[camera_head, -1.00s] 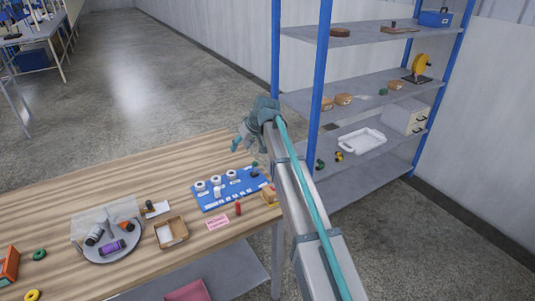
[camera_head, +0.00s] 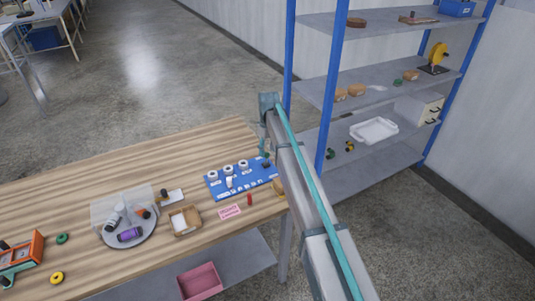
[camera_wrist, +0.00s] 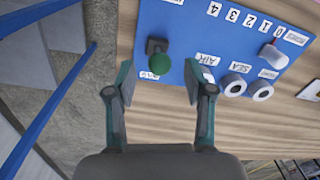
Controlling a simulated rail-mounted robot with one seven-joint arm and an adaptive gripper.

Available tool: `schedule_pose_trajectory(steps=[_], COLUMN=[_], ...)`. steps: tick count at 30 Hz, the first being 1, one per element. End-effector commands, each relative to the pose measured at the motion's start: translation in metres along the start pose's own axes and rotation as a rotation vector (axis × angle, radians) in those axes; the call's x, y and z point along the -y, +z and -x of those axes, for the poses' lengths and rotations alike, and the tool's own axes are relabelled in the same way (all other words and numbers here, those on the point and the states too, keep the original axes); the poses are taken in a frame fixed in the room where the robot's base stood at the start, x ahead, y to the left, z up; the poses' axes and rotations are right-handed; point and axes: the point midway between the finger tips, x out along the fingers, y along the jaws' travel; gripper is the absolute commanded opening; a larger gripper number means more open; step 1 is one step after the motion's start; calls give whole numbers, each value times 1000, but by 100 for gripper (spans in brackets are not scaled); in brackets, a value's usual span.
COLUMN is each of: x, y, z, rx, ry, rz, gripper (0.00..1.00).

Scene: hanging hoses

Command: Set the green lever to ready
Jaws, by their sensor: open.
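The blue panel (camera_wrist: 205,25) fills the upper part of the wrist view and lies on the wooden table; it also shows in the head view (camera_head: 241,188). The lever (camera_wrist: 160,62) has a round green knob and a dark base at one end of the panel. In the head view its end of the panel is close to my arm. My gripper (camera_wrist: 158,82) is open and empty, its fingers on either side of the knob in the picture, apart from it. A white label by the lever is upside down and too small to read surely.
White knobs (camera_wrist: 262,92) and a white lever (camera_wrist: 272,54) are on the same panel. A shelf rack (camera_head: 385,90) stands to the right. On the table are a round tray (camera_head: 128,238), a small box (camera_head: 185,221) and a red piece (camera_head: 249,199).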

Motion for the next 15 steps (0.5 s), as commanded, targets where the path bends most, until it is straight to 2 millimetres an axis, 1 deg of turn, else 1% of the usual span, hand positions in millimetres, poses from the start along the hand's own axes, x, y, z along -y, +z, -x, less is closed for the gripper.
schedule_pose_trajectory(steps=[3, 6, 10, 15], x=[0, 0, 0, 0], y=[0, 0, 0, 0], z=[-16, -26, -33, -36], rx=[1, 0, -1, -2], ry=[-1, 0, 0, 0], rz=[0, 0, 0, 0], gripper=[53, 53, 53, 53])
